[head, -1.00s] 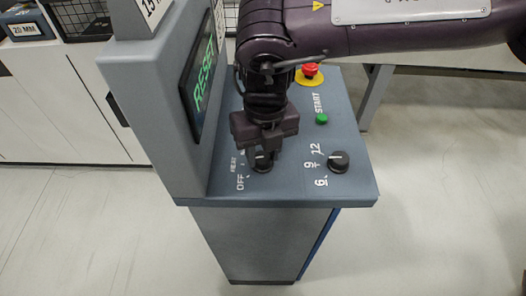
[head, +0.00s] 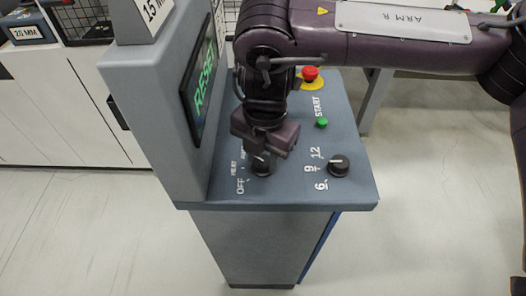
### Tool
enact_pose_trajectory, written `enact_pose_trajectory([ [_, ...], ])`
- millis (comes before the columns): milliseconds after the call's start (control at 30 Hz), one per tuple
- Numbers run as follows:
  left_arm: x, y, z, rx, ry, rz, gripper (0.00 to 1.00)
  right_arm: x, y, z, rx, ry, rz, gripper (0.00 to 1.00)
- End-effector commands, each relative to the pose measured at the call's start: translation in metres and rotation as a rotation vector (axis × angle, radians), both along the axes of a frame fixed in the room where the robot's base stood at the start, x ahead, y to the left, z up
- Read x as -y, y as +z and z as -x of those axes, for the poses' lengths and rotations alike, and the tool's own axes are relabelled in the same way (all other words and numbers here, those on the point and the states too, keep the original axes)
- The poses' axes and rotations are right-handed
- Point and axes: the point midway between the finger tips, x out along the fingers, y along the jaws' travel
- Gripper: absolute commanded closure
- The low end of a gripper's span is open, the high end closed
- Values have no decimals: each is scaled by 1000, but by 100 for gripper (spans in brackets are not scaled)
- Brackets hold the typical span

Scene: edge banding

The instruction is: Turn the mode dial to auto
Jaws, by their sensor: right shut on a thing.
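The mode dial (head: 262,170) is a black knob on the grey console panel, beside the printed words OFF and HEAT; a third label is mostly hidden behind my gripper. My right gripper (head: 263,158) points down from above and is shut on the mode dial. The dial's pointer mark is hidden by the gripper, so I cannot tell its setting. My left gripper is not in view.
A second black dial (head: 339,165) marked 6, 9 and 12 is just right of the gripper. Behind are a green START button (head: 321,123) and a red stop button (head: 310,73) on yellow. A screen (head: 199,88) reading RESET stands at left.

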Motion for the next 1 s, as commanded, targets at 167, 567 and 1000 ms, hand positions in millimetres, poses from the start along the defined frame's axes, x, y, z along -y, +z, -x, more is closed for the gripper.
enact_pose_trajectory([
  [167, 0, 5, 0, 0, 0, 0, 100, 0, 3, -1, 6, -79, -1, 89],
  [567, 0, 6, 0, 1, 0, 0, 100, 0, 2, -2, 7, -137, -2, 89],
  [1000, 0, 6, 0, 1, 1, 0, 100, 0, 2, -1, 4, -136, -2, 45],
])
